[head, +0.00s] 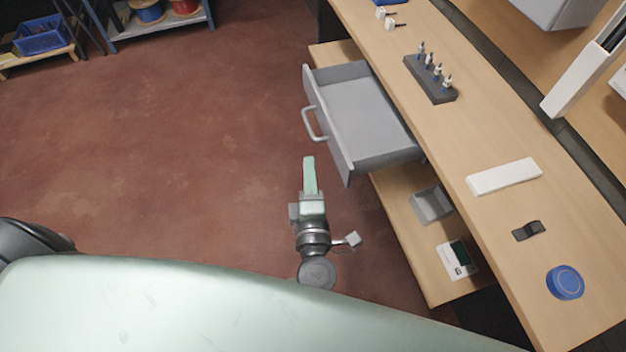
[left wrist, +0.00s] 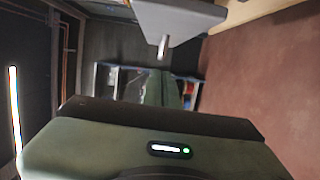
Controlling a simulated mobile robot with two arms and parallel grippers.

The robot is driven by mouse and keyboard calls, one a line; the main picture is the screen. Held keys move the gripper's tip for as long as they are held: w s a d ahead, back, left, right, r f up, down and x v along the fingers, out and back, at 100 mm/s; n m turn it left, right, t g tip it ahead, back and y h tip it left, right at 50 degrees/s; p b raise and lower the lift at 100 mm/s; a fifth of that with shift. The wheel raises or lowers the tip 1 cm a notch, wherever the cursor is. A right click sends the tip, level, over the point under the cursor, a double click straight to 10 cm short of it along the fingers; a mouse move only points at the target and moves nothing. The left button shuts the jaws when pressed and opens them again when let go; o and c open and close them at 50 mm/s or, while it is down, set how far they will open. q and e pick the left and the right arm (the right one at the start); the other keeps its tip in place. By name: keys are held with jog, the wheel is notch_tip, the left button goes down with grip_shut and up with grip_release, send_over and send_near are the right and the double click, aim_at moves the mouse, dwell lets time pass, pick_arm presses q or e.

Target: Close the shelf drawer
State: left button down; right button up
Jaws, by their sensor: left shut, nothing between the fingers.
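The grey shelf drawer (head: 362,110) stands pulled out from under the wooden workbench in the head view, and its inside is empty. Its front panel carries a light grey handle (head: 314,126) facing left. My left gripper (head: 309,160) is shut and empty. In the head view it appears just below the handle and left of the drawer's near corner; I cannot tell whether it touches the drawer. In the left wrist view the grey drawer front (left wrist: 182,18) and its handle (left wrist: 163,46) show at the top, and the gripper fingers (left wrist: 158,88) appear below them. My right gripper is not in view.
The workbench (head: 480,130) bears a dark block with small bottles (head: 431,80), a white bar (head: 504,176) and a blue round item (head: 565,282). A lower shelf (head: 410,235) holds a grey bin (head: 432,205). The red floor left of the drawer is clear.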

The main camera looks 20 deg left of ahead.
aim_at(325, 140)
pick_arm(q)
jog(key=w, duration=0.3)
jog(key=w+d, duration=0.1)
jog(key=w, duration=0.1)
jog(key=shift+p, duration=0.35)
jog(key=shift+w+d, duration=0.35)
jog(key=shift+d, duration=0.2)
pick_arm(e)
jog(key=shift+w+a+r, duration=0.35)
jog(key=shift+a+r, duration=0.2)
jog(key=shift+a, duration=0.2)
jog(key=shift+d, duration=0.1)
